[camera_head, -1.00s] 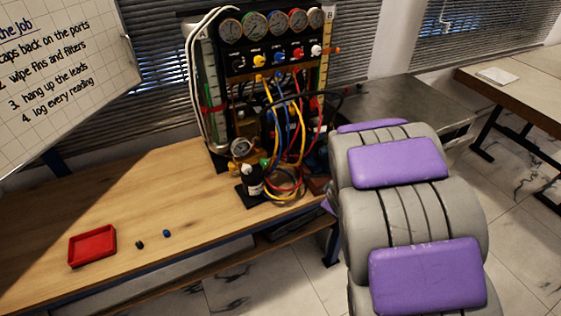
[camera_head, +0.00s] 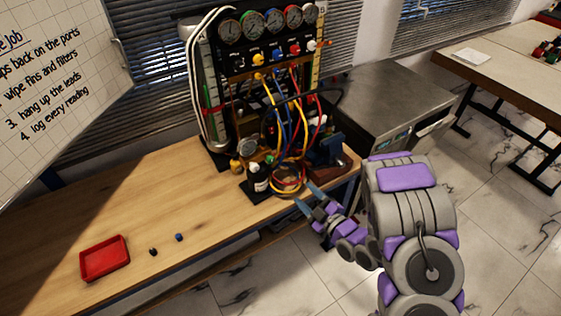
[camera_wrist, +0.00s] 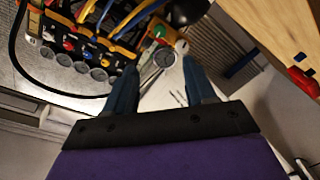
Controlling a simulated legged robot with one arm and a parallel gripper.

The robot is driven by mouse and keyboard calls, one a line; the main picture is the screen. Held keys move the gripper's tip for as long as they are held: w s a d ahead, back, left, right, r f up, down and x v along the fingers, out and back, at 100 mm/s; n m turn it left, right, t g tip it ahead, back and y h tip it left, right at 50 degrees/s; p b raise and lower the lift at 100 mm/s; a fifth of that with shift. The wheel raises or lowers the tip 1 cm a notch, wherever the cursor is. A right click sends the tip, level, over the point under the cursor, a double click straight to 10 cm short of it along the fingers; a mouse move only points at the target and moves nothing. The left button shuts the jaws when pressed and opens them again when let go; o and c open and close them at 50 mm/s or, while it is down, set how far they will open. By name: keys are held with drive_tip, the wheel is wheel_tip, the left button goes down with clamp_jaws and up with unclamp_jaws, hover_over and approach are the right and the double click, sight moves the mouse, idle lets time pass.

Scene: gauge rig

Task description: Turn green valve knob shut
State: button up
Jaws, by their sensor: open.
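The green valve knob (camera_head: 269,159) is small and sits low at the front of the gauge rig (camera_head: 250,95), behind a dark bottle with a white label (camera_head: 258,180). A green knob also shows in the wrist view (camera_wrist: 158,31), beyond the fingertips and beside a round gauge. My gripper (camera_head: 303,191) is at the bench's front edge, to the right of and nearer than the knob. Its two blue fingers are spread apart with nothing held between them, and they are apart from the knob. The knob's exact turn angle is too small to tell.
Coiled yellow and red hoses (camera_head: 288,178) lie between my gripper and the rig. A blue vise (camera_head: 327,150) stands to the right. A red tray (camera_head: 105,258), a black cap (camera_head: 153,252) and a blue cap (camera_head: 179,237) lie at left. The bench middle is clear.

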drive_tip(key=b, duration=0.6)
approach(272, 162)
drive_tip(key=x, duration=0.4)
drive_tip(key=b+x, duration=0.1)
drive_tip(key=x, duration=0.4)
drive_tip(key=shift+r, duration=0.2)
drive_tip(key=shift+s, duration=0.1)
drive_tip(key=shift+c, duration=0.4)
clamp_jaws()
